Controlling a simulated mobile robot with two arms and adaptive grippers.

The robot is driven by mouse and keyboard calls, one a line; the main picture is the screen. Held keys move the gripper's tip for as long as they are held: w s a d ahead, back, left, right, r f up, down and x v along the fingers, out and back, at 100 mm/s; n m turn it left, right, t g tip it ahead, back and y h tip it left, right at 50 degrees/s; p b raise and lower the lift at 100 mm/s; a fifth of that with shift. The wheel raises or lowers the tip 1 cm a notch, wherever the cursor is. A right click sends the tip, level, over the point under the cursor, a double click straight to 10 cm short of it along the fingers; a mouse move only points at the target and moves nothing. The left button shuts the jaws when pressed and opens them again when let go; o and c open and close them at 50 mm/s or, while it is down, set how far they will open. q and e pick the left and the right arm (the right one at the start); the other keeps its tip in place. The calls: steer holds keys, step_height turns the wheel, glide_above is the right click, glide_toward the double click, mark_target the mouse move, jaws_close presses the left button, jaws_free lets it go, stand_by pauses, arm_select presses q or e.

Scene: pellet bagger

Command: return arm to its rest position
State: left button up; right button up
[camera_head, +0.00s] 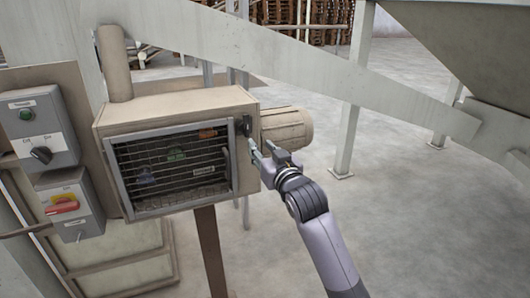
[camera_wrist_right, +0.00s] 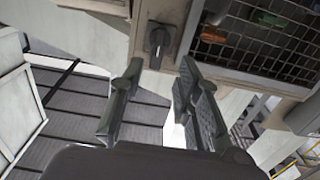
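My right arm (camera_head: 330,250) reaches up from the lower right of the head view. Its gripper (camera_head: 262,147) is beside the right edge of a beige box with a wire-mesh front (camera_head: 172,101). In the right wrist view the two fingers of the gripper (camera_wrist_right: 160,68) stand apart with nothing between them. A black rotary handle (camera_head: 247,126) sits on the box's right front edge, just above the fingertips. It also shows beyond the fingertips in the wrist view (camera_wrist_right: 157,40), with a visible gap to them. My left gripper is not in view.
A grey switch box with a green button and black knob (camera_head: 40,130) and one with a red-yellow switch (camera_head: 69,203) are at the left. A motor cylinder (camera_head: 287,129) juts right of the mesh box. A slanted beam (camera_head: 330,75) crosses above. Open floor (camera_head: 420,220) lies right.

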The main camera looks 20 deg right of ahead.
steer(key=shift+s, duration=0.85)
step_height(320, 180, down, 29)
steer(key=g, duration=0.5)
steer(key=s+f+g, duration=0.1)
steer(key=s+f, duration=0.4)
steer(key=f, duration=0.3)
steer(key=s+f+n+g, duration=0.1)
steer(key=s+f+g, duration=0.1)
steer(key=s+f, duration=0.35)
steer(key=s+f+g, duration=0.1)
steer(key=s+f, duration=0.2)
steer(key=f, duration=0.6)
steer(key=s+f+g, duration=0.4)
steer(key=s+f, duration=1.2)
steer(key=s, duration=0.4)
steer(key=s+f+g, duration=0.2)
steer(key=s+f, duration=0.1)
steer(key=s, duration=0.9)
steer(key=s+f+n+g, duration=0.1)
steer(key=s+f, duration=0.3)
steer(key=s, duration=0.8)
steer(key=shift+s+d+f+g+h, duration=0.2)
steer(key=shift+s+d+g+h, duration=0.1)
steer(key=shift+g, duration=0.2)
steer(key=shift+c, duration=0.2)
